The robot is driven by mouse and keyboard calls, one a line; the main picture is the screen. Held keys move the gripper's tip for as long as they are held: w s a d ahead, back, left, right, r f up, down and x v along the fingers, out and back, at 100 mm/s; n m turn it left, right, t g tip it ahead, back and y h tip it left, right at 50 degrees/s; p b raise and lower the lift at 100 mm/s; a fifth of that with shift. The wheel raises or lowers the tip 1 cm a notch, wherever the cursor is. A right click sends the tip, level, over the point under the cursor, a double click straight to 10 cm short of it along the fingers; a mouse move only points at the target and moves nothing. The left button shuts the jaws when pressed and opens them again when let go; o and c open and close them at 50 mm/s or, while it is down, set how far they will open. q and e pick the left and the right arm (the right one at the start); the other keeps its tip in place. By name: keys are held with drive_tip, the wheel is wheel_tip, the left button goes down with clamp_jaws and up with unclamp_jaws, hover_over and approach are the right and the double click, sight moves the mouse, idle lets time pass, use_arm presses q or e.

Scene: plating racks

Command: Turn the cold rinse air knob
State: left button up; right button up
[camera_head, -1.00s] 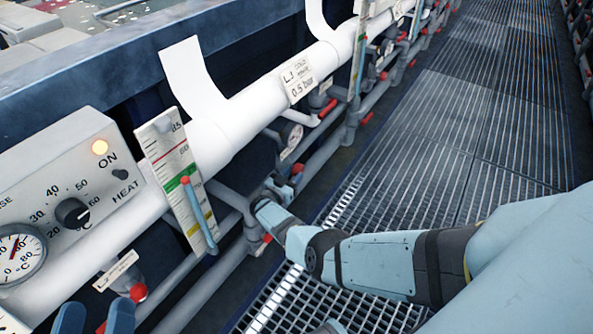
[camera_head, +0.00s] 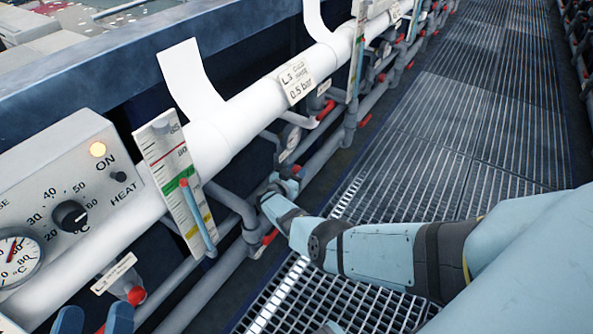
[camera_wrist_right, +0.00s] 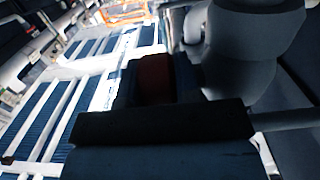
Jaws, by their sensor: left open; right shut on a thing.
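A white label (camera_head: 297,83), with small writing that seems to say cold rinse and larger writing reading 0.5 bar, is on the white pipe in the head view. My right gripper (camera_head: 279,182) is below it, among the grey pipes, and its jaws are small and partly hidden there. In the right wrist view a dark red knob (camera_wrist_right: 155,78) shows at the gripper's jaws, and the gripper is shut on it. The knob's dial or pointer is not visible.
A grey heater box (camera_head: 70,190) with a black dial stands at the left. A striped gauge board (camera_head: 168,150) stands between it and my right gripper. Grey pipes with several red valve handles run along the tank. The grating walkway (camera_head: 450,130) is clear.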

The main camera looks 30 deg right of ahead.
drive_tip(key=shift+r+y+p, duration=0.5)
drive_tip(key=shift+p, duration=0.2)
drive_tip(key=shift+f+g+y+p, duration=0.1)
drive_tip(key=shift+g+y+p, duration=0.3)
drive_tip(key=shift+y+p, duration=0.15)
drive_tip(key=shift+f+g+y+p, duration=0.3)
drive_tip(key=shift+f+y+p, duration=0.15)
drive_tip(key=shift+y+p, duration=0.2)
use_arm(q)
drive_tip(key=shift+a+f+g+y, duration=0.45)
drive_tip(key=shift+a+y, duration=0.35)
drive_tip(key=shift+y, duration=0.2)
use_arm(e)
drive_tip(key=o, duration=0.6)
drive_tip(key=shift+o, duration=0.2)
drive_tip(key=shift+a, duration=0.1)
drive_tip(key=shift+s+a+r+p, duration=0.1)
drive_tip(key=shift+a+r+p, duration=0.1)
drive_tip(key=shift+p, duration=0.1)
use_arm(q)
drive_tip(key=s+a+f+g+y+p, duration=0.2)
drive_tip(key=a+f+g+y+p, duration=0.1)
drive_tip(key=f+p, duration=0.4)
drive_tip(key=shift+s+a+f+g+p, duration=0.25)
drive_tip(key=shift+s+a+g+p, duration=0.15)
drive_tip(key=shift+a+g, duration=0.3)
use_arm(e)
drive_tip(key=v, duration=1.3)
